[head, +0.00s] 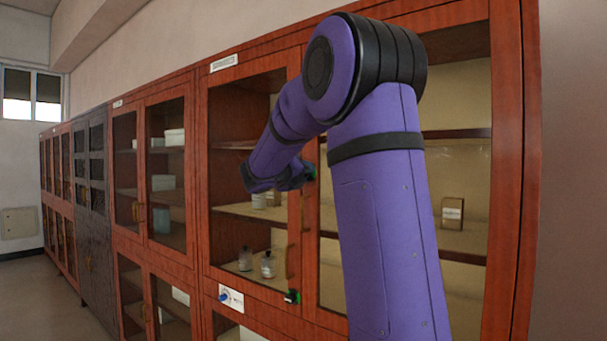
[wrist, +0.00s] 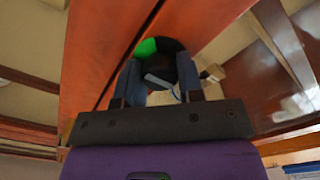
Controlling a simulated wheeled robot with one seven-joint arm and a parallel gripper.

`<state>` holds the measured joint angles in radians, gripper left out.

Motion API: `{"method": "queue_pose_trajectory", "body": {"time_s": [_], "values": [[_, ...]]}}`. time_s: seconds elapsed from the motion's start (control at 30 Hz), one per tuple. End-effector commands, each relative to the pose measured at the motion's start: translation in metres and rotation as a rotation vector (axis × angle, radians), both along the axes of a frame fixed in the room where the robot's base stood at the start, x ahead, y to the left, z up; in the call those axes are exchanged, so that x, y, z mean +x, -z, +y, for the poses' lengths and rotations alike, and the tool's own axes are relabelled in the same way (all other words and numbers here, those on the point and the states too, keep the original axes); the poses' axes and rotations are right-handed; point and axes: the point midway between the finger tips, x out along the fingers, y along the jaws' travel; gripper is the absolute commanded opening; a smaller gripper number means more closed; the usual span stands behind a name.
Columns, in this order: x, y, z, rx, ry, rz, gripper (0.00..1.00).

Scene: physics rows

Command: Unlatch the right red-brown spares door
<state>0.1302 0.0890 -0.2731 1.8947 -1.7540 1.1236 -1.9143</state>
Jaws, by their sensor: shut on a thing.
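The right red-brown door (head: 311,245) is a glazed wooden door, partly hidden behind my purple arm. It appears closed. A green-and-black latch (head: 309,172) sits at its left edge, where it meets the left door (head: 205,200). My gripper (head: 298,178) is at this latch, mostly hidden by its own wrist in the head view. In the wrist view, my gripper (wrist: 160,78) has its two fingers on either side of the black latch piece (wrist: 162,64), with green (wrist: 146,47) showing beside it. It is shut on the latch. Whether the latch has turned I cannot tell.
A second green-and-black fitting (head: 292,296) sits lower on the cabinet. A white plate with a blue knob (head: 230,297) is at lower left. Bottles (head: 267,264) and a small brown box (head: 452,213) stand on shelves behind glass. More cabinets (head: 92,190) line the wall leftward.

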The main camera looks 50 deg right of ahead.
Motion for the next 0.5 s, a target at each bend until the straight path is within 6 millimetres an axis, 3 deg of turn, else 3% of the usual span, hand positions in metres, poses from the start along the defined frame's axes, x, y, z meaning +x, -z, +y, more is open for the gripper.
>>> {"method": "queue_pose_trajectory", "body": {"time_s": [0.03,0.07,0.13,0.5], "values": [[0.0003,0.0002,0.0002,0.000,-0.001,0.001,0.11],[0.0003,0.0002,0.0002,0.000,-0.001,0.001,0.42],[0.0003,0.0002,0.0002,-0.001,-0.001,0.001,0.58],[0.0001,0.0000,0.0045,0.000,-0.001,0.000,0.60]]}}
